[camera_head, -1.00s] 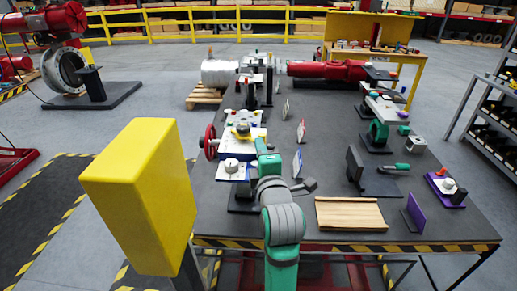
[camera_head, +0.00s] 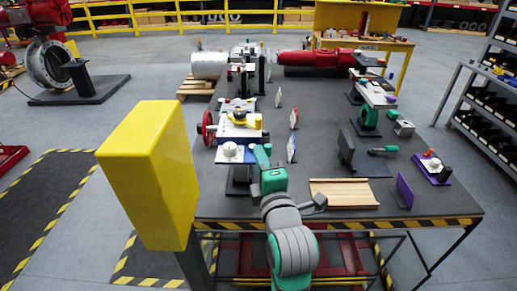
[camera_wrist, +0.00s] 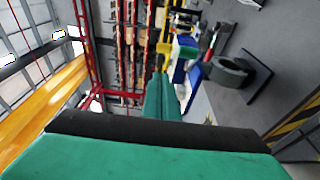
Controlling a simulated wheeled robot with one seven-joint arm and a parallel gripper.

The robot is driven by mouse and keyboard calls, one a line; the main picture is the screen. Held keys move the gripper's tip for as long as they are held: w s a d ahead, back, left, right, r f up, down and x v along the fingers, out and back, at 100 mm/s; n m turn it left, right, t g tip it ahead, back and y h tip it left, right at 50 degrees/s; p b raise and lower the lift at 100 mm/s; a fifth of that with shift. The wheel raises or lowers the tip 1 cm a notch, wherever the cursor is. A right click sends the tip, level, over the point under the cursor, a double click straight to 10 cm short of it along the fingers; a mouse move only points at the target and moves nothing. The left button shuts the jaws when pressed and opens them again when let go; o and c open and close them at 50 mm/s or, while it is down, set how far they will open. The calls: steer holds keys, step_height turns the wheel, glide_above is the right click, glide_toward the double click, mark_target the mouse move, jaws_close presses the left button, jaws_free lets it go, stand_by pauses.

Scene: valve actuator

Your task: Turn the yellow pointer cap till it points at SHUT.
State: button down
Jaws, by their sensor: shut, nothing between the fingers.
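The yellow pointer cap (camera_head: 239,116) sits on top of the blue and white actuator (camera_head: 233,131) at the near left of the table. Its lettering is too small to read, so I cannot tell where it points. My gripper (camera_head: 262,154) is in front of the actuator, to the right of and nearer than the cap, and apart from it. In the wrist view my shut, empty gripper (camera_wrist: 160,76) reaches away from the camera, with a blue and white part beyond it, seen sideways.
A red handwheel (camera_head: 208,131) is on the actuator's left side. A white knob on a blue plate (camera_head: 230,149) stands just in front. A tall yellow box (camera_head: 150,170) on a post is at the left. Small upright signs (camera_head: 292,147) stand to the right. A wooden tray (camera_head: 343,193) lies at the table's front.

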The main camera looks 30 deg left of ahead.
steer(key=w+d+m+g, duration=0.1)
steer(key=w+m, duration=0.4)
steer(key=m, duration=1.3)
steer(key=w+d+m, duration=0.2)
steer(key=w+m, duration=0.4)
steer(key=m, duration=1.1)
steer(key=x, duration=1)
steer(key=shift+y, duration=0.4)
steer(key=shift+s+a+r, duration=0.1)
steer(key=shift+s+a, duration=0.25)
steer(key=shift+s, duration=0.35)
steer(key=shift+s+a+r, duration=0.1)
steer(key=shift+s+a, duration=0.25)
steer(key=shift+s, duration=0.35)
steer(key=shift+s+a+r, duration=0.1)
steer(key=shift+s+a, duration=0.2)
steer(key=shift+s, duration=0.35)
